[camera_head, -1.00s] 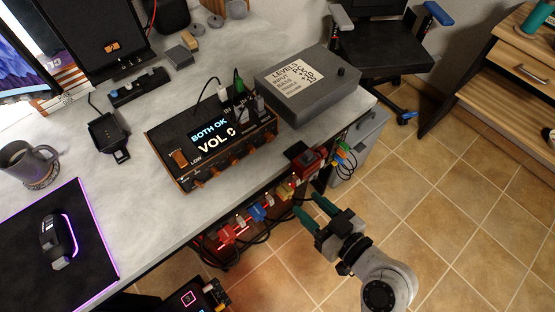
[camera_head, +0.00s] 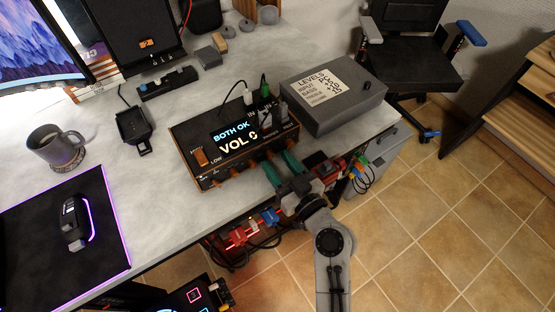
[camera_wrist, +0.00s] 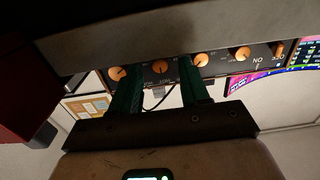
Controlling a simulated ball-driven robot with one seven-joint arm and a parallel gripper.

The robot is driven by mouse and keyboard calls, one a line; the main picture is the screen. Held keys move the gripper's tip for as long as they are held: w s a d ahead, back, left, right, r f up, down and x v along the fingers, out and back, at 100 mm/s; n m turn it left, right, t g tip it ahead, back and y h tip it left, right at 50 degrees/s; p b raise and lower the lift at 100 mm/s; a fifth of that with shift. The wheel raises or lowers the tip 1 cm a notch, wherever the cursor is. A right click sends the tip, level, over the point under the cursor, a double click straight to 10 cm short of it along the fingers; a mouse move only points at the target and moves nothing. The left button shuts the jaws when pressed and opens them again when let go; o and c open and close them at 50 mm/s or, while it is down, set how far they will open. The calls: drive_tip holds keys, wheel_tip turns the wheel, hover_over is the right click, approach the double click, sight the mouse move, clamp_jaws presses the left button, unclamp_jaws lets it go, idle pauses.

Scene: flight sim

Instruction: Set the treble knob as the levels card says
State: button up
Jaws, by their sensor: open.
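The amplifier box (camera_head: 190,140) is black with wood-coloured edges; its screen reads "BOTH OK" and "VOL 0". A row of orange knobs runs along its front; their labels are too small to tell which is treble. The levels card (camera_head: 322,85) lies on a grey case; I make out "LEVELS", "INPUT PC" and "BASS +10", but the treble line is unclear. My gripper (camera_head: 280,165) is open at the amplifier's front. In the wrist view, its green fingers stand either side of one orange knob (camera_wrist: 160,67), with gaps; contact is not visible.
The grey case (camera_head: 357,105) stands right of the amplifier. Cables and plugs (camera_head: 258,101) rise from the amplifier's rear right. Coloured connectors (camera_head: 268,216) hang below the desk edge near my arm. A mug (camera_head: 55,146) and mouse (camera_head: 74,224) are far left.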

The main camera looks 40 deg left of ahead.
drive_tip(key=shift+w+a, duration=0.2)
drive_tip(key=shift+a, duration=0.25)
clamp_jaws()
